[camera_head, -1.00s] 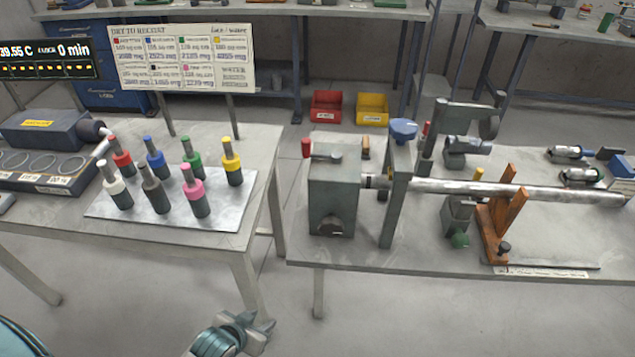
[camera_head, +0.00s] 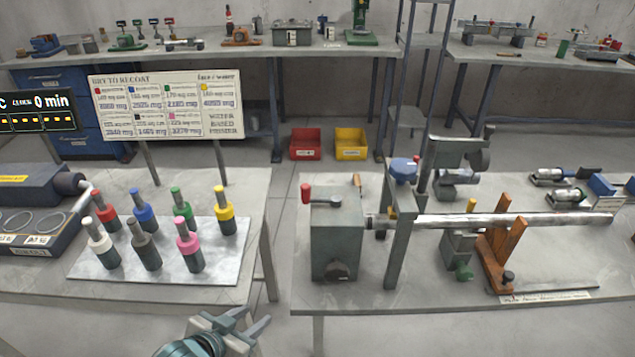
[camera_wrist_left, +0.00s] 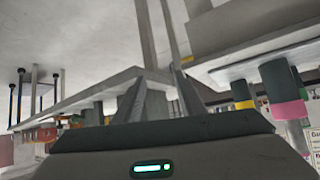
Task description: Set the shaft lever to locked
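A lever with a red knob (camera_head: 306,193) sits on top of a grey box (camera_head: 337,243) at the left end of the right-hand bench. Its arm lies across the box top, with the red end at the left. A long metal shaft (camera_head: 480,219) runs right from the box, through a grey upright (camera_head: 398,235). My left gripper (camera_head: 262,321) is low in the head view, in front of the gap between the benches, well apart from the lever. Its fingers are spread and empty, also in the left wrist view (camera_wrist_left: 160,88). The lever is not identifiable there. My right gripper is out of view.
The left table (camera_head: 40,278) holds a plate (camera_head: 90,268) of several colour-capped bottles. A blue knob (camera_head: 403,169) tops the upright. Free floor shows between the benches.

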